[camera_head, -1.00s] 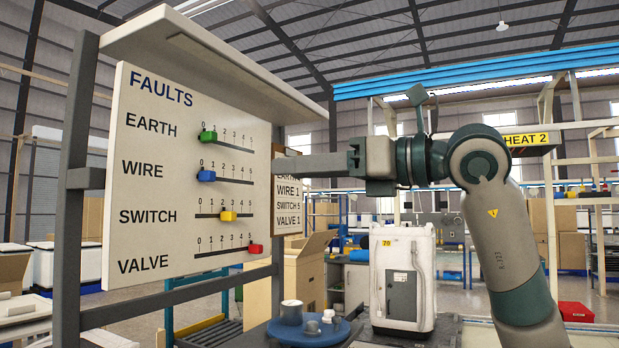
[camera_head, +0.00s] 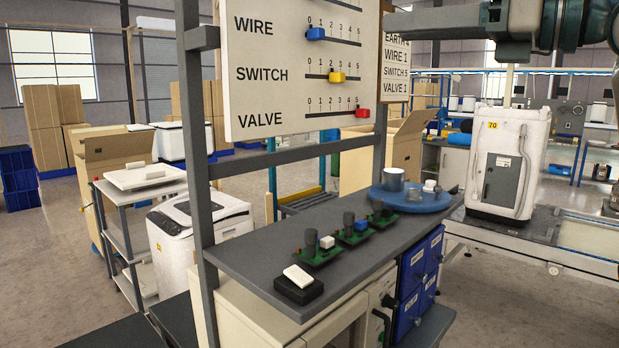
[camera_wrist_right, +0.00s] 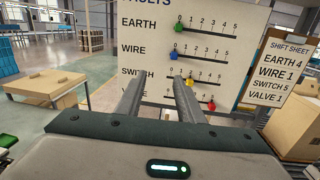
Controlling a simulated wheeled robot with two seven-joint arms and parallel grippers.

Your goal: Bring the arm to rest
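My right gripper (camera_head: 400,21) comes in at the top right of the head view, its fingers pointing left toward the fault board (camera_head: 270,100). In the right wrist view the two fingers (camera_wrist_right: 158,82) stand apart with nothing between them, so it is open and empty. The board's blue WIRE slider (camera_head: 315,34) is near the low end, the yellow SWITCH slider (camera_head: 337,76) near 2 and the red VALVE slider (camera_head: 362,113) at 5. The green EARTH slider (camera_wrist_right: 178,27) shows in the right wrist view, near 0. My left gripper is out of view.
A dark bench (camera_head: 250,254) below the board carries small green circuit boards, a white switch and a blue round tray (camera_head: 430,203). A white appliance (camera_head: 505,160) stands at right, a shift sheet (camera_head: 396,85) beside the board. Open floor (camera_head: 60,250) lies at left.

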